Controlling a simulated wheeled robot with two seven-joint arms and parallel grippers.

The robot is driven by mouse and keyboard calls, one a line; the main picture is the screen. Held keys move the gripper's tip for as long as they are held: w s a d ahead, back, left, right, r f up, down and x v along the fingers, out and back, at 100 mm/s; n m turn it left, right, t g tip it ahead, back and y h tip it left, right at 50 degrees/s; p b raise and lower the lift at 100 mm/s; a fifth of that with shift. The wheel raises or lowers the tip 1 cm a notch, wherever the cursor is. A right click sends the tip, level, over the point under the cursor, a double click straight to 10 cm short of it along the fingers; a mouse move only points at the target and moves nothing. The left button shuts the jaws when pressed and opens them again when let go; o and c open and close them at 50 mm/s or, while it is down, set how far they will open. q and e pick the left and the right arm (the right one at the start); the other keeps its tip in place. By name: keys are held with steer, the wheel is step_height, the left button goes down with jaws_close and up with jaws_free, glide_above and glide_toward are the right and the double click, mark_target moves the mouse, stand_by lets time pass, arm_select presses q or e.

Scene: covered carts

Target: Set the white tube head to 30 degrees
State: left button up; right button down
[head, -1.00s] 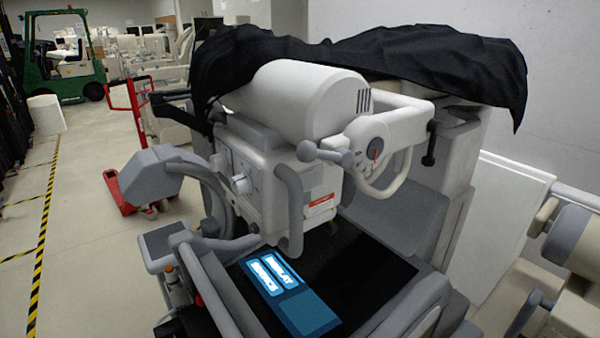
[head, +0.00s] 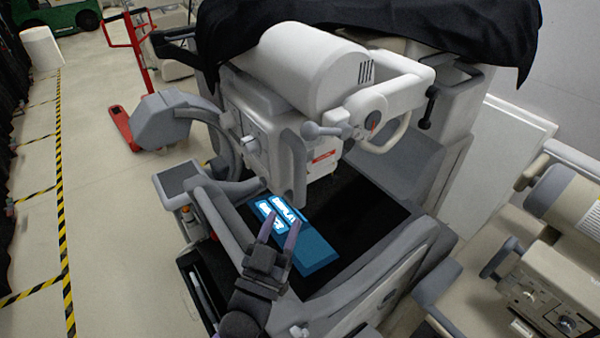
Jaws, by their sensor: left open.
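The white tube head (head: 305,72) is a large white cylinder on the cart, in the upper middle of the head view. Its right end carries a round dial (head: 371,121) with a red pointer; the scale is too small to read. A white loop handle (head: 398,132) is beside the dial, and a grey knobbed lever (head: 328,131) sticks out below the cylinder. My left gripper (head: 281,228) is open and empty, below and in front of the tube head, over the blue lit panel in the picture. It appears apart from the tube head. My right gripper is not in view.
A black cover (head: 450,30) drapes over the cart's top and back. A blue lit panel (head: 315,252) lies on the cart's dark deck. Grey rails (head: 222,215) border it. Another beige machine (head: 560,275) stands at right. A red pallet jack (head: 138,65) stands at left, with open floor nearer.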

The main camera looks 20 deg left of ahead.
mark_target(297, 182)
arm_select(q)
steer(key=x, duration=0.3)
steer(key=p+x, duration=0.1)
steer(key=x, duration=0.6)
steer(key=shift+s+r, duration=0.15)
steer(key=shift+r, duration=0.1)
jaws_close()
stand_by(0.9)
